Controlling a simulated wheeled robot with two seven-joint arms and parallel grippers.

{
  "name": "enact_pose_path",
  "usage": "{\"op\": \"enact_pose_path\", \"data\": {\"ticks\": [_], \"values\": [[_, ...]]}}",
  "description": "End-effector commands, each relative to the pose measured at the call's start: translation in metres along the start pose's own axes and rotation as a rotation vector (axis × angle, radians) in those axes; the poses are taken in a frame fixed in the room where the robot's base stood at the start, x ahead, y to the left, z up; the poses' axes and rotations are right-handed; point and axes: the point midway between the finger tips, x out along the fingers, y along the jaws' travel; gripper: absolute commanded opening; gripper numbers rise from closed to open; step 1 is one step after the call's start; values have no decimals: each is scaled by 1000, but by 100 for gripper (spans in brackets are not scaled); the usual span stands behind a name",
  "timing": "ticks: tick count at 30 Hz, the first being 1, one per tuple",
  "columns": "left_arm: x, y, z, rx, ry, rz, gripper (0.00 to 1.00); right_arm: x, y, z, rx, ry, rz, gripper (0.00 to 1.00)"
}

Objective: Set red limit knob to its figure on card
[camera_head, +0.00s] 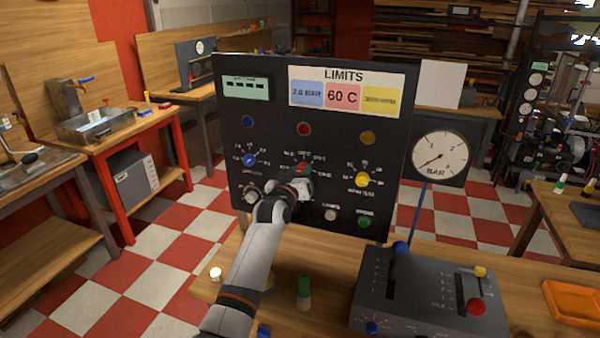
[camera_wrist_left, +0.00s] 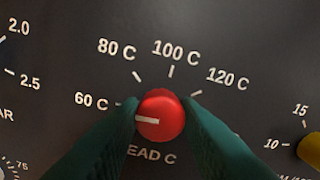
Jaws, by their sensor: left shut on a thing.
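The red limit knob (camera_wrist_left: 161,115) is on the dark panel, between my left gripper's green fingers in the wrist view (camera_wrist_left: 163,125). My right gripper is not in view.
A blue knob (camera_head: 249,160) and a yellow knob (camera_head: 362,179) flank the red one. A BAR gauge (camera_head: 439,158) stands right of the panel. A grey lever box (camera_head: 428,300) and a green-and-white object (camera_head: 304,291) are on the bench in front.

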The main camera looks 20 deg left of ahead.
Motion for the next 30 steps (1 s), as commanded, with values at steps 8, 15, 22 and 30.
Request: {"op": "enact_pose_path", "data": {"ticks": [8,15,22,30], "values": [[0,0,-4,-92,7,1,8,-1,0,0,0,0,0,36],[0,1,-4,-111,7,1,8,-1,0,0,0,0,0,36],[0,0,-4,-112,7,1,8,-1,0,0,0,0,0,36],[0,0,-2,-110,5,0,52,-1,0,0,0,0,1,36]]}}
